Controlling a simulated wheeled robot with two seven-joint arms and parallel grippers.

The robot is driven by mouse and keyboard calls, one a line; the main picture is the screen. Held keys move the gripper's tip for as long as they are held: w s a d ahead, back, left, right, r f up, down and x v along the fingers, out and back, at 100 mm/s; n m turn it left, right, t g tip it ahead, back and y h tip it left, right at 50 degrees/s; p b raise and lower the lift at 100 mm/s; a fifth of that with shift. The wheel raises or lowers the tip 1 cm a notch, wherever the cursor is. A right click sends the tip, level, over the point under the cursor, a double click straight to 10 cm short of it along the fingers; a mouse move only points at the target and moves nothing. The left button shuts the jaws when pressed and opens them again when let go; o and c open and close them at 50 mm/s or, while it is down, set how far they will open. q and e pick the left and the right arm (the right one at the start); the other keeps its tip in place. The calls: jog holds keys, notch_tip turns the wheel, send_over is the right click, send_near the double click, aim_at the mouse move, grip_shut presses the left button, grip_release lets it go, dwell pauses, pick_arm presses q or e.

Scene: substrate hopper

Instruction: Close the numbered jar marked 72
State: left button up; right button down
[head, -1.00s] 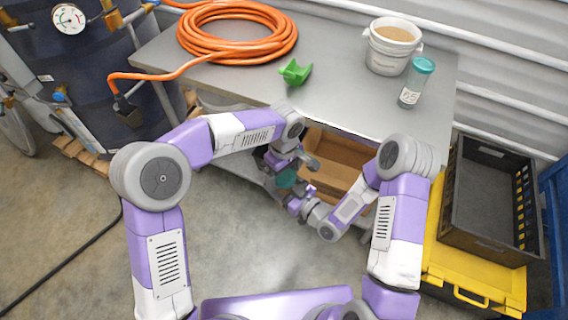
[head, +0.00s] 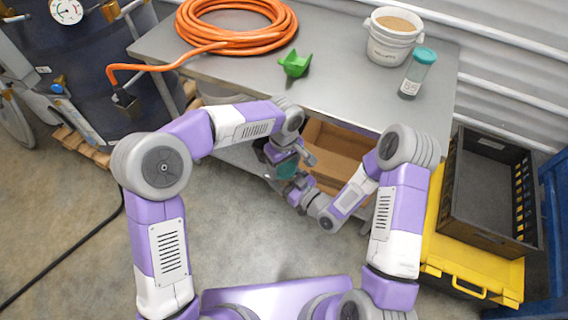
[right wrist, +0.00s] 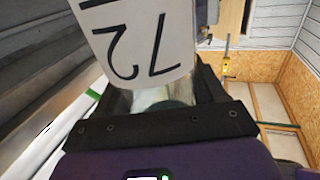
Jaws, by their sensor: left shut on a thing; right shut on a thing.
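The jar marked 72 shows in the right wrist view as a clear body with a white label (right wrist: 143,45), its number upside down. My right gripper (right wrist: 165,125) is shut on the jar body; its dark finger crosses in front of it. In the head view a teal lid (head: 287,169) shows between my two grippers, in front of the table's edge. My left gripper (head: 281,157) is shut on this lid from above. My right gripper (head: 298,190) is just below it. The jar body is mostly hidden there, so I cannot tell how the lid sits on it.
On the grey table (head: 340,100) stand another teal-lidded jar (head: 416,74), a white bucket (head: 392,38), a green scoop (head: 295,64) and an orange hose coil (head: 237,25). A cardboard box (head: 340,155) is under the table. A black crate (head: 487,200) sits on a yellow case at right.

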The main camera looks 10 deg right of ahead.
pick_arm(q)
jog(key=m, duration=0.5)
jog(key=o, duration=1.2)
jog(key=shift+c, duration=0.2)
jog(key=shift+r, duration=0.15)
notch_tip(320, 180, up, 4)
jog(key=shift+r, duration=0.1)
jog(key=shift+c, duration=0.4)
